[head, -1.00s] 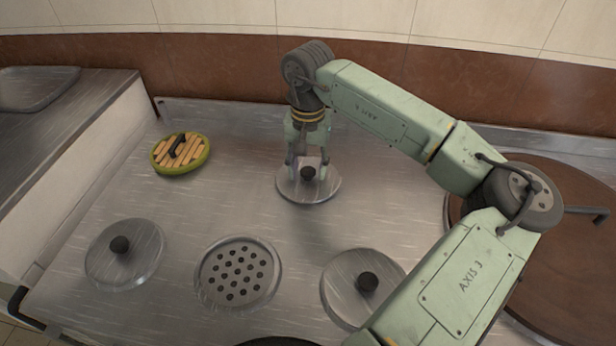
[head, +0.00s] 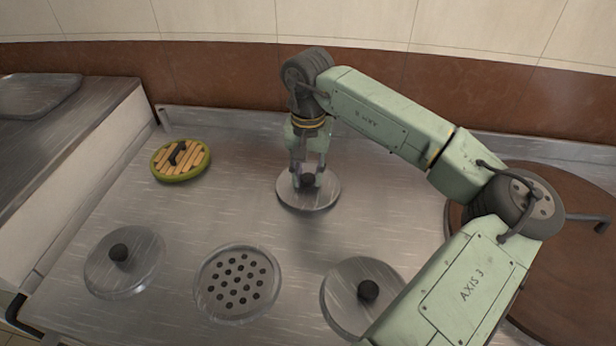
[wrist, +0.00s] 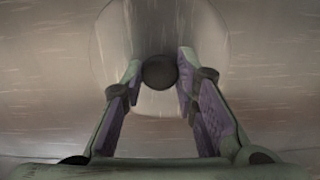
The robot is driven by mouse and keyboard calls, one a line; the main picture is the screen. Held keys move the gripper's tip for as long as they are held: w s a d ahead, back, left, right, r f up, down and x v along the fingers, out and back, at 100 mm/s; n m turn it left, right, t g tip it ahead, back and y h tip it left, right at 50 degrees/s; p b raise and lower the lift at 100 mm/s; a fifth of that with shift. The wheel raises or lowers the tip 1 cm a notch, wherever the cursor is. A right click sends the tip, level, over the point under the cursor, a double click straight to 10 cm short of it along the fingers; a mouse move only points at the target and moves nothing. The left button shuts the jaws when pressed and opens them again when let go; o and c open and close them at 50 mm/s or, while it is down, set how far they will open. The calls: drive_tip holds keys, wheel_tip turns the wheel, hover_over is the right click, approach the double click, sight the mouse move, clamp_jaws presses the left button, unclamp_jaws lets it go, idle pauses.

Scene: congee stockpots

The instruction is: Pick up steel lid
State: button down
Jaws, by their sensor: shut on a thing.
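A round steel lid (head: 308,200) with a dark round knob lies at the back middle of the steel counter. My gripper (head: 307,181) points down over it, shut on the knob, with one finger on each side. In the wrist view the knob (wrist: 160,72) sits between the fingertips of my gripper (wrist: 160,77), and the lid (wrist: 115,45) spreads out behind it. The fingers partly hide the knob in the head view. I cannot tell any gap between the lid and the counter.
Two more steel lids, one at front left (head: 140,272) and one at front right (head: 345,290), lie on the counter (head: 205,225). A perforated disc (head: 238,305) is between them. A green-rimmed slatted wooden lid (head: 193,163) is at back left. A large brown round cover (head: 560,270) is at right.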

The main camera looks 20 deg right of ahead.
sight(310, 180)
drive_tip(key=shift+s+d+r+b, duration=0.15)
drive_tip(key=shift+r+b, duration=0.1)
drive_tip(key=shift+r, duration=0.25)
drive_tip(key=shift+s+a+r+b, duration=0.15)
drive_tip(key=shift+r+b, duration=0.1)
drive_tip(key=shift+r, duration=0.25)
drive_tip(key=shift+s+d+r+b, duration=0.15)
drive_tip(key=shift+r+b, duration=0.1)
drive_tip(key=shift+r, duration=0.25)
drive_tip(key=s+b, duration=0.1)
drive_tip(key=s, duration=0.3)
drive_tip(key=s+r+b, duration=0.1)
drive_tip(key=s, duration=0.4)
drive_tip(key=s+d+b, duration=0.1)
drive_tip(key=s, duration=0.4)
drive_tip(key=shift+s+r+b, duration=0.1)
drive_tip(key=shift+r+b, duration=0.15)
drive_tip(key=shift+b, duration=0.05)
drive_tip(key=shift+s+r, duration=0.1)
drive_tip(key=shift+s, duration=0.4)
